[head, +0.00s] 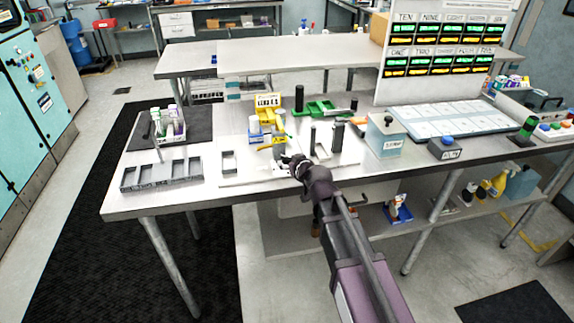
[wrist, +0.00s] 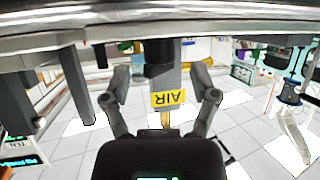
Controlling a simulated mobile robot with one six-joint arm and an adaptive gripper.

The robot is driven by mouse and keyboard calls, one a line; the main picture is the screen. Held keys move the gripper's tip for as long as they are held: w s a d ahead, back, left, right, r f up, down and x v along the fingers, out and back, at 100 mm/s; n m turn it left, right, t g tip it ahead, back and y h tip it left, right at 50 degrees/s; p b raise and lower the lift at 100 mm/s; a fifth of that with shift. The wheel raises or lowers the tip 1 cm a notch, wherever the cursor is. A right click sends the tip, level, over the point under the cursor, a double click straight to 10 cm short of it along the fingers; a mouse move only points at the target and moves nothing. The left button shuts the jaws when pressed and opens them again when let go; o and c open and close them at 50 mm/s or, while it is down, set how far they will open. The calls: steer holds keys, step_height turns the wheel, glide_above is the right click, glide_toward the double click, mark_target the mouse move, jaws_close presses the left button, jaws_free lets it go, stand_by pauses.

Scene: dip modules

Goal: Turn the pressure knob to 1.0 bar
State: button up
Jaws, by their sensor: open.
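In the wrist view, a grey upright block with a yellow AIR label (wrist: 168,98) stands ahead of my gripper (wrist: 160,72). A dark, knob-like part (wrist: 160,52) shows on this block, between my two spread fingers. The label appears upside down. My gripper is open, with one finger on each side of the block and gaps visible beside it. I see no readable pressure scale or value. In the head view, my gripper (head: 296,165) is low over the front middle of the bench (head: 215,197), and it hides what is directly behind it.
A grey compartment tray (head: 160,175) and a vial rack (head: 168,128) are to the left. Dark posts (head: 338,136) stand close on the right. Further right are a grey box (head: 386,137) and a blue-button box (head: 446,148). A status board (head: 445,48) stands behind.

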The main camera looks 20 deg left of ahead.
steer(key=shift+b+x, duration=0.3)
steer(key=shift+x, duration=0.8)
jaws_close()
